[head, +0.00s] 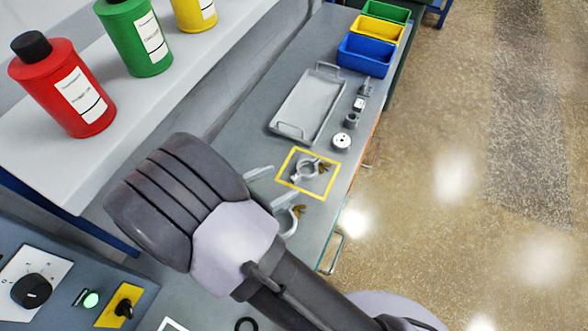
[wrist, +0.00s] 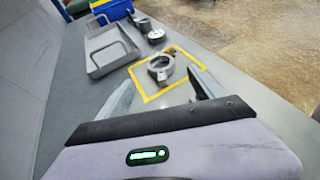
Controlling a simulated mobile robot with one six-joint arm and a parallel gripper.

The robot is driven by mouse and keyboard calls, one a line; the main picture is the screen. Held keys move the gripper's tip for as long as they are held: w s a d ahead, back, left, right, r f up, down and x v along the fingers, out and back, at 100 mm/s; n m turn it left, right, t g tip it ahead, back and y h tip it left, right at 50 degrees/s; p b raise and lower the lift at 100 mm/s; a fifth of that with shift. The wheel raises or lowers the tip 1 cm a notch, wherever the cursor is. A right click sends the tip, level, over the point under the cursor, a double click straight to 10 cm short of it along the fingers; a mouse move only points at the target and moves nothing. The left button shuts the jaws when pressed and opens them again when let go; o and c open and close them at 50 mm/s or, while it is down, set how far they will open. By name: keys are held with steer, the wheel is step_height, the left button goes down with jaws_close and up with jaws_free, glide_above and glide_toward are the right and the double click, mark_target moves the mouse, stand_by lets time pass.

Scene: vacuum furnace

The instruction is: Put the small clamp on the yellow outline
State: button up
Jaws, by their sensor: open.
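The yellow outline (head: 331,193) is a rectangle on the grey bench top; it also shows in the wrist view (wrist: 145,99). A silver ring clamp (head: 297,177) with a brass wing nut sits inside it, and shows ahead of my fingers in the wrist view (wrist: 155,77). A second silver clamp (head: 291,229) with brass parts lies on the near side of the outline, partly hidden by my gripper. I cannot tell surely which clamp is the small one. My gripper (head: 284,184) is open, its fingers pointing at the outline, with nothing seen between them.
A grey tray (head: 303,105) with handles lies beyond the outline. Several small metal parts, including a round one (head: 342,141), line the bench's right side. Blue (head: 364,57), yellow and green bins stand at the far end. A shelf with bottles (head: 75,100) runs along the left.

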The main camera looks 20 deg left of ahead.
steer(key=shift+v, duration=1.25)
steer(key=w+d+r+m+g, duration=0.1)
steer(key=d+r+m+g, duration=0.4)
steer(key=d+r+m, duration=0.45)
steer(key=w+d+r+m+g, duration=0.1)
steer(key=d+r+m+g, duration=0.5)
steer(key=d, duration=0.6)
steer(key=s+d+r+m+t+y, duration=0.2)
steer(key=s+d+r+m+y, duration=0.2)
steer(key=m, duration=0.5)
steer(key=s+d+r+m+t+y, duration=0.2)
steer(key=s+d+r+m+y, duration=0.1)
steer(key=m, duration=0.7)
step_height(320, 180, up, 3)
steer(key=shift+s+d+f+t+y, duration=0.1)
steer(key=shift+s+d+t+y, duration=0.2)
steer(key=shift+s+d+y, duration=0.25)
